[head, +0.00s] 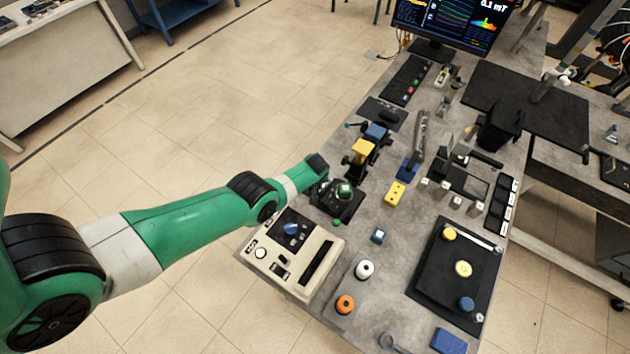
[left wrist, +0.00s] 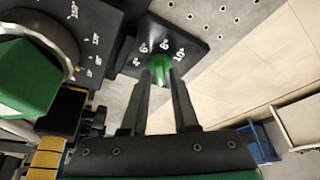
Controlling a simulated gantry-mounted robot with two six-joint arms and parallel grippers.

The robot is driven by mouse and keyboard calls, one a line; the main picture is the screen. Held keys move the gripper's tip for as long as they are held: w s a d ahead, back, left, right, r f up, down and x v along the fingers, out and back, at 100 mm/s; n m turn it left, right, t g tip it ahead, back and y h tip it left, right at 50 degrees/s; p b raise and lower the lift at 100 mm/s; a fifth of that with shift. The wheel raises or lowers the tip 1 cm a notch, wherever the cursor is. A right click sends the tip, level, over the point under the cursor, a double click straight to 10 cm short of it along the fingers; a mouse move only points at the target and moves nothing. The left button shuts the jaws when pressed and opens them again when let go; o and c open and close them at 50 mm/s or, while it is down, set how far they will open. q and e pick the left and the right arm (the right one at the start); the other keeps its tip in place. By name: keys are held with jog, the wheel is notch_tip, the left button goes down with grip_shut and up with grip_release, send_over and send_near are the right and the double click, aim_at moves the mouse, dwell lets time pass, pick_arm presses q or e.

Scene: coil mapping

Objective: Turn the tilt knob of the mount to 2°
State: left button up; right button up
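The mount (head: 346,208) is a black device at the left edge of the grey table, with a large faceted green knob (head: 344,190) on top. In the left wrist view the large knob (left wrist: 28,82) shows at the left. A small green knob (left wrist: 159,68) stands beside a scale plate (left wrist: 185,38) marked 4°, 6°, 8° and 10°. A 2° mark and the knob's pointer are not visible. My left gripper (left wrist: 161,76) has its fingertips on either side of the small knob. Whether they touch it I cannot tell. My right gripper is not in view.
A beige control box (head: 292,252) with a blue knob stands just in front of the mount. A yellow-topped stage (head: 362,150) stands close behind it, and a yellow block (head: 394,194) lies to its right. Open floor lies left of the table edge.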

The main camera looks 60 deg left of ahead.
pick_arm(q)
grip_shut()
jog(key=shift+s+m+t+h+p, duration=0.15)
jog(key=shift+m+t+h+p, duration=0.25)
jog(key=shift+m, duration=0.5)
jog(key=shift+a+m+t+p, duration=0.1)
jog(key=shift+m+t+p, duration=0.25)
jog(key=shift+m, duration=0.85)
jog(key=m+h, duration=0.1)
jog(key=m, duration=0.1)
jog(key=shift+m+t, duration=0.3)
jog(key=shift+t, duration=0.05)
jog(key=shift+s+a+m+h+b, duration=0.1)
jog(key=shift+m+h+b, duration=0.55)
jog(key=shift+m, duration=0.85)
